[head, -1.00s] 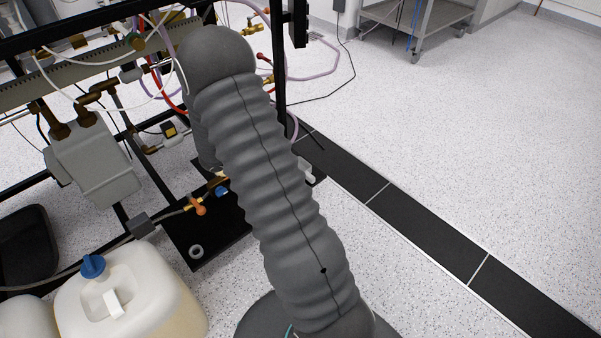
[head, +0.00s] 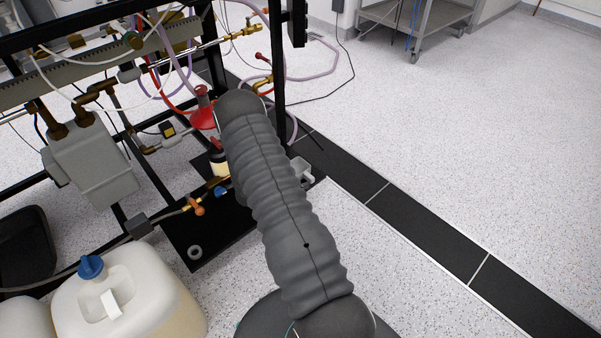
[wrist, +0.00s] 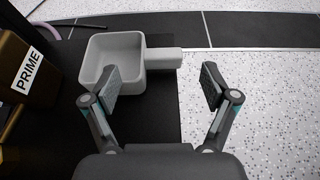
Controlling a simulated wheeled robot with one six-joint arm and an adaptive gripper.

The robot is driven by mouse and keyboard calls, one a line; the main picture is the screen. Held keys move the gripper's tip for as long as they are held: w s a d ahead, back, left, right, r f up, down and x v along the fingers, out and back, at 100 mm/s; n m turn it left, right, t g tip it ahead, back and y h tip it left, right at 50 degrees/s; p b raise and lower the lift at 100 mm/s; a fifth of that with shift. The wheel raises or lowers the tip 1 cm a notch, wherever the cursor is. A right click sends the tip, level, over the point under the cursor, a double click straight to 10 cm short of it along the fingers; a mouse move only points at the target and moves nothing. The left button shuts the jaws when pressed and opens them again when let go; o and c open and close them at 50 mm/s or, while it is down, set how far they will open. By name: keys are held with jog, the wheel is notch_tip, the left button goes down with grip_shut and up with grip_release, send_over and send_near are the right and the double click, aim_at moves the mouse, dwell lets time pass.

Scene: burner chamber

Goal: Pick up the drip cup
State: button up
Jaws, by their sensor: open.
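The drip cup (wrist: 114,94) is a light grey, square, open-topped cup with a stubby block handle (wrist: 164,58) pointing right in the wrist view. It sits upright on a black plate. My gripper (wrist: 161,83) is open and empty, with the handle just beyond the gap between its fingers. In the head view a part of the drip cup (head: 303,172) shows just right of my arm, and my gripper is hidden behind the arm.
A brown block marked PRIME (wrist: 25,72) stands close left of the cup. In the head view, a black frame post (head: 278,70), a red funnel-like part (head: 203,109) and hoses stand near my arm. A white jug (head: 125,295) is at lower left. The right floor is clear.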

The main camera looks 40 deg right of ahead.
aim_at(308, 175)
jog(key=shift+x, duration=3.65)
jog(key=shift+s, duration=0.1)
jog(key=c, duration=1.3)
